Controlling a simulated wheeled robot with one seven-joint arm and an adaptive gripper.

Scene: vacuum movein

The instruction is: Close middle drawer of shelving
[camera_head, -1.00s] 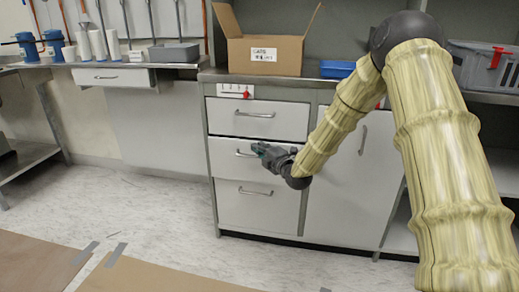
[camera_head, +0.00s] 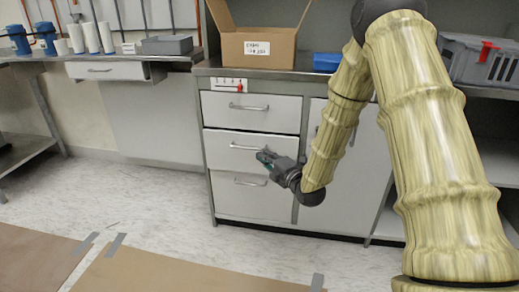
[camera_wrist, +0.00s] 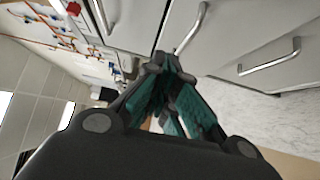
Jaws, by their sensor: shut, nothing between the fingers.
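The shelving (camera_head: 208,185) is a grey-framed cabinet with three white drawers stacked on its left side. The middle drawer (camera_head: 222,143) has a silver bar handle and appears to stand slightly proud of the drawers around it; the exact gap is hard to tell. Contact cannot be told. In the wrist view, the closed green-padded fingers (camera_wrist: 168,68) point at the drawer fronts, with the middle drawer's handle (camera_wrist: 192,27) just beyond them.
The top drawer (camera_head: 280,112) and bottom drawer (camera_head: 235,203) look closed. A cardboard box (camera_head: 285,47) and blue tray (camera_head: 327,62) stand on the counter. Another bench with a drawer (camera_head: 105,71) is at left. The floor (camera_head: 130,195) in front is clear, with brown sheets (camera_head: 190,270) nearer.

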